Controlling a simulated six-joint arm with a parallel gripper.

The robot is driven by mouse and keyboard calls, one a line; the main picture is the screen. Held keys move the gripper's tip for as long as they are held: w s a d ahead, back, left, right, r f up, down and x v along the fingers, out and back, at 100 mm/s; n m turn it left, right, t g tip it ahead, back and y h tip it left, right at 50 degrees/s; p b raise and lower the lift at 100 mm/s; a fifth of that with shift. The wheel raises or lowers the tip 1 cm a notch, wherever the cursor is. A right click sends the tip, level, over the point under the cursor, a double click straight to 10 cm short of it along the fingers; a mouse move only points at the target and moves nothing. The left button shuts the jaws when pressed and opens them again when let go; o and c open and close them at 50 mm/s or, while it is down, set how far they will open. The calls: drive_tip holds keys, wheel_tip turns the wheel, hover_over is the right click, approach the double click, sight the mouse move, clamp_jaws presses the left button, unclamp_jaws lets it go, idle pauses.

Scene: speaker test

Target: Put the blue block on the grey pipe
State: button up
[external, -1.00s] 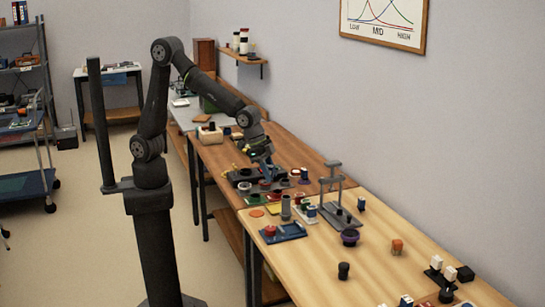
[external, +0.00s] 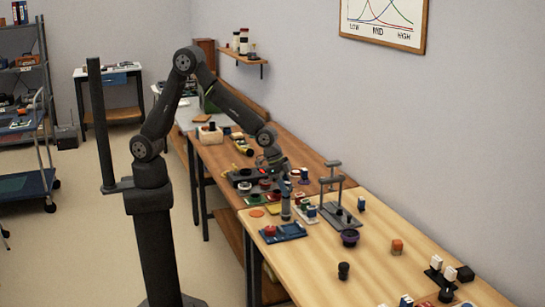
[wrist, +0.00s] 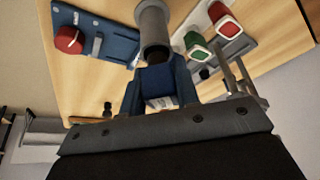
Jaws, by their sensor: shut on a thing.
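My gripper (external: 285,187) is shut on the blue block (wrist: 158,80), which sits between the fingers in the wrist view. The grey pipe (external: 286,212) stands upright on the bench, and the gripper is just above its top in the external view. In the wrist view the pipe (wrist: 152,22) shows right beside the block, with a dark opening at its near end. I cannot tell whether block and pipe touch. The fingers partly hide the block.
A blue tray (external: 288,234) with a red knob stands in front of the pipe. A grey stand (external: 340,212) with uprights is close on the right, and red and green parts (wrist: 195,45) lie beside the pipe.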

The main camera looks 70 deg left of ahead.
drive_tip(key=shift+f, duration=0.1)
drive_tip(key=o, duration=1)
drive_tip(key=shift+c, duration=0.2)
drive_tip(key=v, duration=1.2)
drive_tip(key=x, duration=1.2)
drive_tip(key=shift+r, duration=1.2)
